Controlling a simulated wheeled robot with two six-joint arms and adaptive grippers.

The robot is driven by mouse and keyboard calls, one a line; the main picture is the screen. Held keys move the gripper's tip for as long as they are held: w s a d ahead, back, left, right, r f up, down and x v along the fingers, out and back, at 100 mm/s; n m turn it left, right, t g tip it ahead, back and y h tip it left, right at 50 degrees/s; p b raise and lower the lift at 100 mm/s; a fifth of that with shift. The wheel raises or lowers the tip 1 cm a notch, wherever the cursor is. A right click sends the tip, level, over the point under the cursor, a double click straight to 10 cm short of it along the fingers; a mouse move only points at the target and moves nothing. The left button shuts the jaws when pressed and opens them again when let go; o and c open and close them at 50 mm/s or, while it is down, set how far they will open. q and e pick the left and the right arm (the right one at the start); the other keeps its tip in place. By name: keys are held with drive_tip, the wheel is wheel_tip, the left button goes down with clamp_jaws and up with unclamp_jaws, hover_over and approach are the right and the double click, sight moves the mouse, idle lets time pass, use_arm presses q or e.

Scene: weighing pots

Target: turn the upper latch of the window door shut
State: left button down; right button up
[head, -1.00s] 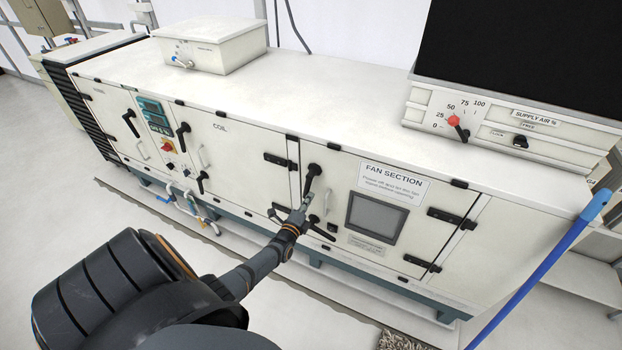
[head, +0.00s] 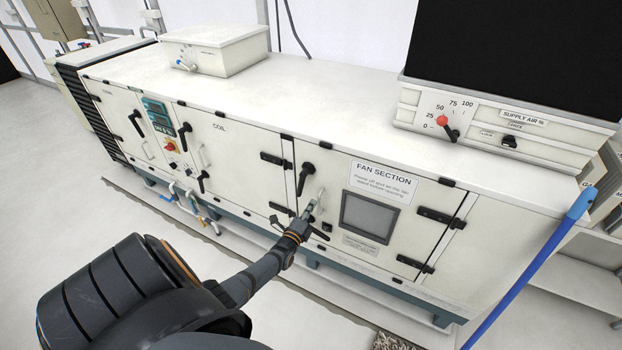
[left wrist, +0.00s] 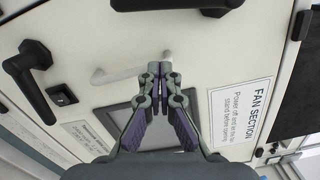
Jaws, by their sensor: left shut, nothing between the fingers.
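The upper latch (head: 305,178) is a black lever on the fan section door (head: 338,172), left of its grey window (head: 370,217). Its lever hangs down, leaning slightly left. It also shows at the top edge of the left wrist view (left wrist: 170,4), partly cut off. My left gripper (head: 312,205) is shut and empty, below and right of the lever's free end. In the left wrist view its fingertips (left wrist: 160,72) appear in front of one end of the pale pull handle (left wrist: 120,70), apart from the latch; contact with the handle cannot be told.
Black hinges (head: 440,216) line the door's right side. A blue pole (head: 530,265) leans at the right. Floor at left is clear.

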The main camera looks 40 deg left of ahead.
use_arm(q)
drive_tip(key=shift+a+p+v, duration=0.55)
drive_tip(key=shift+p+v, duration=0.3)
drive_tip(key=shift+v, duration=3.55)
drive_tip(key=s+d+f+n+g+h, duration=0.2)
drive_tip(key=s+d+f+n+g, duration=0.2)
drive_tip(key=s+f, duration=0.5)
drive_tip(key=s+d+f+n+g+h, duration=0.1)
drive_tip(key=s+d+f+n+g, duration=0.4)
drive_tip(key=f, duration=0.8)
drive_tip(key=s+d+f+n+g, duration=0.1)
drive_tip(key=s+f+n+g, duration=0.1)
drive_tip(key=s, duration=0.6)
drive_tip(key=s+d+f+n+g, duration=0.2)
drive_tip(key=s+f+n, duration=0.1)
drive_tip(key=s, duration=0.4)
drive_tip(key=s+d+f+n+g+h, duration=0.1)
drive_tip(key=s+f+n+g, duration=0.2)
drive_tip(key=s, duration=0.5)
drive_tip(key=shift+s+d+f, duration=0.3)
drive_tip(key=shift+d+f, duration=0.1)
drive_tip(key=shift+f, duration=0.45)
use_arm(e)
drive_tip(key=r, duration=0.2)
drive_tip(key=shift+a+r, duration=0.3)
drive_tip(key=shift+a, duration=0.1)
